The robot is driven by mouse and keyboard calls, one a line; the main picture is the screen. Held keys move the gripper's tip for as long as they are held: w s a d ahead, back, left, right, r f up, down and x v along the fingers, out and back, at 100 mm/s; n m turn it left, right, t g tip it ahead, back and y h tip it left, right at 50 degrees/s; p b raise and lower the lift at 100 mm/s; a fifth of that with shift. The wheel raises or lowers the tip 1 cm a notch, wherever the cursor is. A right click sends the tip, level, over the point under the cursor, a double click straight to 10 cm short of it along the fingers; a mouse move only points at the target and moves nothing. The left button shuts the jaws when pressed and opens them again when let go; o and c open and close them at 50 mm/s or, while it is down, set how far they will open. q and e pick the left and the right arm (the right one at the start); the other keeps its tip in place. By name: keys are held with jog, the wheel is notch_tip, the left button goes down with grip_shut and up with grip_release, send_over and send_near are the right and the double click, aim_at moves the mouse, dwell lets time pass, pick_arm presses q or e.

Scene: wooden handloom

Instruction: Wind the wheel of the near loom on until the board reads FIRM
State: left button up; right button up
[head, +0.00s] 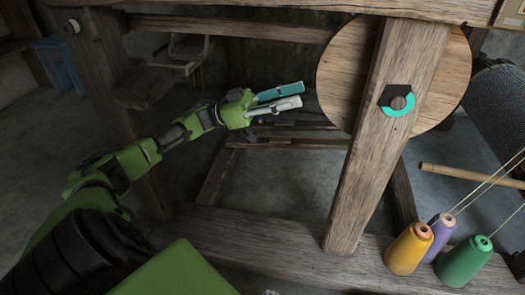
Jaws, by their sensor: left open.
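The wheel (345,72) is a round wooden disc at the upper right of the head view. An upright post (368,150) of the loom hides its middle. A dark plate with a teal ring and a round hub (397,102) sits on the post's face. My left gripper (300,94) is open, its teal and pale fingers pointing right, a little left of the wheel's rim. No thing shows between the fingers. Only a corner of a tan panel (512,13) shows at the top right; I cannot tell whether it is the board, and no reading shows.
Yellow (408,250), purple (440,232) and green (464,262) thread cones stand at the lower right, with threads running up. A wooden rod (465,176) juts in above them. Loom beams frame the arm above and below.

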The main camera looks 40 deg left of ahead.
pick_arm(q)
jog(key=p+v, duration=0.1)
jog(key=v, duration=0.4)
jog(key=w+a+f+n+t+y+p, duration=0.3)
jog(key=w+f+n+t+y+p, duration=0.4)
jog(key=y+p, duration=0.45)
jog(key=s+f+n+g+y+p, duration=0.3)
jog(key=s+f+y+p, duration=0.3)
jog(key=f+p, duration=0.6)
jog(key=shift+s+d+f+n+g, duration=0.3)
jog(key=shift+s+f+n, duration=0.4)
jog(key=shift+f, duration=0.25)
